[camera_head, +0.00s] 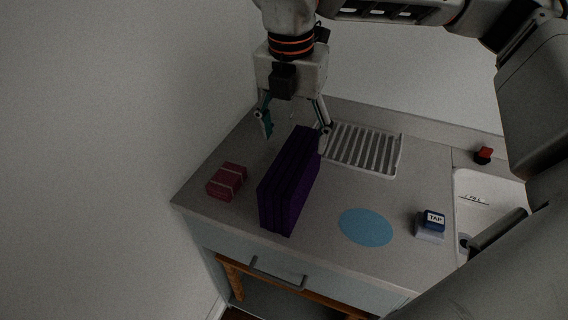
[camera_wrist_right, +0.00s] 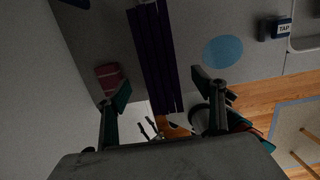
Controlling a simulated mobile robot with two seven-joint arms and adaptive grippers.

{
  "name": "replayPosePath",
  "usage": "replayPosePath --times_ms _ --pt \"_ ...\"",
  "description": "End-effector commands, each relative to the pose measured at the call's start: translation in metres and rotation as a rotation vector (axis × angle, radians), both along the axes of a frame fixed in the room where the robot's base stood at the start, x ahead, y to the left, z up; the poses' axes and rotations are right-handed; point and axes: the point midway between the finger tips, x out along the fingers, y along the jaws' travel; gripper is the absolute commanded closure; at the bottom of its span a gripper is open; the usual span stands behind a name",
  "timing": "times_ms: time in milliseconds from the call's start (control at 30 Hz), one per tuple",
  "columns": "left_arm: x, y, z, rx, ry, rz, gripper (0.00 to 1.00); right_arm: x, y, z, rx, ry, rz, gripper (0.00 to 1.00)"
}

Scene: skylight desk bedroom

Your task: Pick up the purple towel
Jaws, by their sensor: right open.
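The purple towel (camera_head: 290,182) is a tall folded block standing on the grey counter, right of a red box. In the right wrist view the towel (camera_wrist_right: 154,55) runs as a dark purple strip ahead of the fingers, between their lines. My right gripper (camera_head: 294,126) is open and empty, pointing down above the towel's far end. Its fingers also show in the right wrist view (camera_wrist_right: 160,92), spread wide. In the head view one finger is left of the towel and the other is by its far right edge; I cannot tell if either touches it. My left gripper is not in view.
The red box (camera_head: 227,181) with pale bands lies left of the towel. A white ribbed rack (camera_head: 362,149) is behind, a blue round mat (camera_head: 366,227) to the right. A TAP-labelled block (camera_head: 432,222) stands near the sink (camera_head: 480,196). A wall rises at the left.

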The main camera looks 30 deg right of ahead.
Motion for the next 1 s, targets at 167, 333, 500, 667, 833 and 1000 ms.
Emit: replayPosePath --times_ms 167,333,500,667,833,1000 --pt "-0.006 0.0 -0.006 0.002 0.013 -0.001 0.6 0.001 -0.002 -0.019 0.0 0.004 0.0 0.32" --pt "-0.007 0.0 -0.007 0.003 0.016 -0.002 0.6 0.004 -0.004 -0.036 -0.001 0.004 0.001 0.32" --pt "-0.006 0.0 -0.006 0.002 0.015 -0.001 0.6 0.009 -0.006 -0.061 0.0 0.005 0.0 0.32" --pt "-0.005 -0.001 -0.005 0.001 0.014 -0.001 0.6 0.01 -0.007 -0.074 0.0 0.004 0.001 0.32" --pt "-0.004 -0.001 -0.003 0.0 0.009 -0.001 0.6 0.01 -0.007 -0.075 0.001 0.002 0.001 0.32" --pt "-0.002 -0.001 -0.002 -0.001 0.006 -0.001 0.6 0.01 -0.007 -0.075 0.0 0.003 0.001 0.58"
